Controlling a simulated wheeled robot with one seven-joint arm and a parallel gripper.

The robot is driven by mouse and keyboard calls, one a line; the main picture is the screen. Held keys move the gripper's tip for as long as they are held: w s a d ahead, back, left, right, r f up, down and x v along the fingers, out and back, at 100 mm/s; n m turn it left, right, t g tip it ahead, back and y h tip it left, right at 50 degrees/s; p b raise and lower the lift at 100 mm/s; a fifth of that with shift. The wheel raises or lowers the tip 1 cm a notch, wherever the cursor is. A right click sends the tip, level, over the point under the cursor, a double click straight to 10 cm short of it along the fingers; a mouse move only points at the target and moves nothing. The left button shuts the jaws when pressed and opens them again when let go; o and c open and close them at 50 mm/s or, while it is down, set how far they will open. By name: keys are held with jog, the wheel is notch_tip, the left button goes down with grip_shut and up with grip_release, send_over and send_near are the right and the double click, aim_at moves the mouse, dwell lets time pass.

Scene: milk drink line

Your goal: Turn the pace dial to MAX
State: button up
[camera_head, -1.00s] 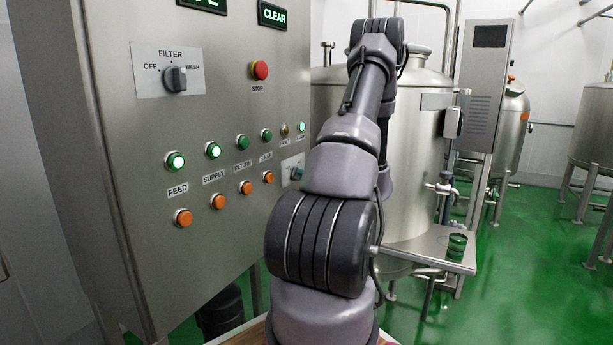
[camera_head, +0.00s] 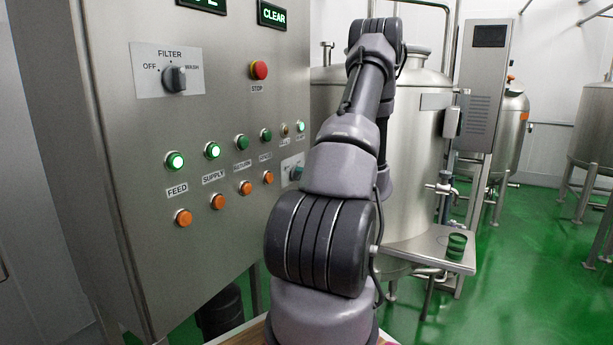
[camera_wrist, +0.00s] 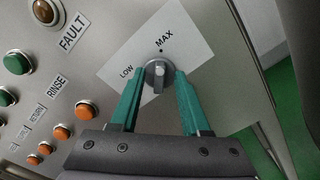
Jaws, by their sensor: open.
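The pace dial (camera_wrist: 158,75) is a grey round knob with a raised ridge, on a pale plate (camera_wrist: 190,35) printed LOW and MAX. In the wrist view its ridge runs roughly up and down, with the MAX dot just above it. I cannot tell which end is the pointer. My gripper (camera_wrist: 159,72) is open, with its two green fingers on either side of the knob. Whether they touch it is unclear. In the head view my arm hides most of the dial plate (camera_head: 286,166), and a bit of green shows in front of it.
The steel cabinet also carries the filter switch (camera_head: 174,79), a red stop button (camera_head: 259,70), and rows of green and orange buttons. The wrist view shows an amber fault lamp (camera_wrist: 46,11). A steel tank (camera_head: 415,150) stands behind my arm.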

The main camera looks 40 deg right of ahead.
jog(key=v, duration=1.1)
jog(key=shift+f, duration=0.1)
